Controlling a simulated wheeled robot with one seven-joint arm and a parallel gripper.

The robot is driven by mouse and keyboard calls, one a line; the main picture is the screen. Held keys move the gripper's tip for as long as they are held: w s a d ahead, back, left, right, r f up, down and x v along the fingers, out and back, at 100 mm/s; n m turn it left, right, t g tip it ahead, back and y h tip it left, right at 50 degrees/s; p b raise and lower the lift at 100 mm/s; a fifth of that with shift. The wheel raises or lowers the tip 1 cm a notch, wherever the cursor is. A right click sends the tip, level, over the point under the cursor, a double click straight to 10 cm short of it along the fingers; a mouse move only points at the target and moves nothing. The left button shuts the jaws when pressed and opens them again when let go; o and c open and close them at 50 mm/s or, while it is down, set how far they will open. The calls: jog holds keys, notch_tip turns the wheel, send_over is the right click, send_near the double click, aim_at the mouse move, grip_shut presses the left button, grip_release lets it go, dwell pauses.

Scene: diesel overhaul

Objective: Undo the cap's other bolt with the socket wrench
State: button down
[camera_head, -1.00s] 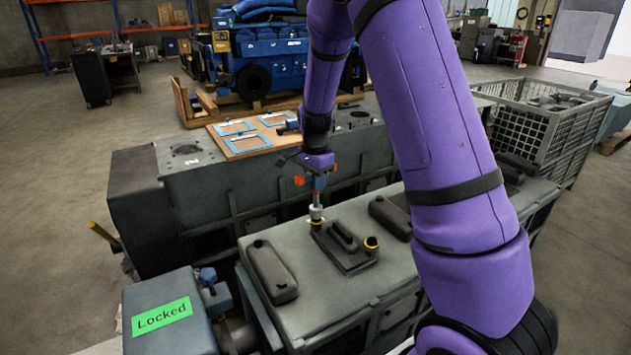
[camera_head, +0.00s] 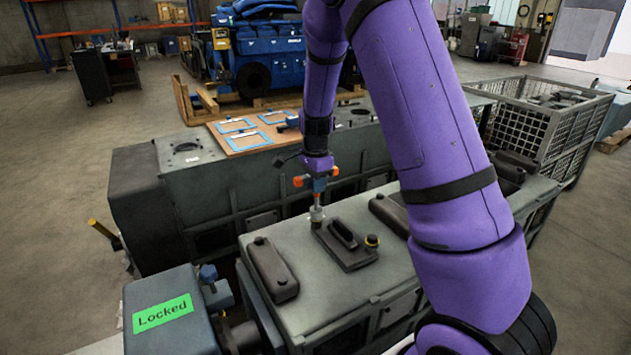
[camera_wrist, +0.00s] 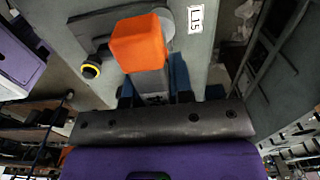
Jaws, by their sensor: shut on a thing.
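The cap (camera_head: 352,256) is a dark plate with a raised handle, lying on the grey engine block cover. My gripper (camera_head: 318,181), with orange fingertips, is shut on the upright socket wrench (camera_head: 317,213) above the cap's left end. The grey socket reaches down to that end and hides the bolt there; I cannot tell how fully it is seated.
Similar dark covers stand left (camera_head: 272,270) and right (camera_head: 390,213) of the cap. A board with blue-framed sheets (camera_head: 240,143) lies on the block behind. A wire crate (camera_head: 540,130) stands right, and a box with a green "Locked" label (camera_head: 163,314) is front left.

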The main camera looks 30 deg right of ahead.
jog(key=n, duration=0.4)
jog(key=shift+d+n, duration=0.1)
jog(key=shift+n, duration=0.3)
jog(key=n, duration=0.8)
jog(key=shift+d+r, duration=0.1)
jog(key=n, duration=0.8)
jog(key=shift+d, duration=0.1)
jog(key=n, duration=1.2)
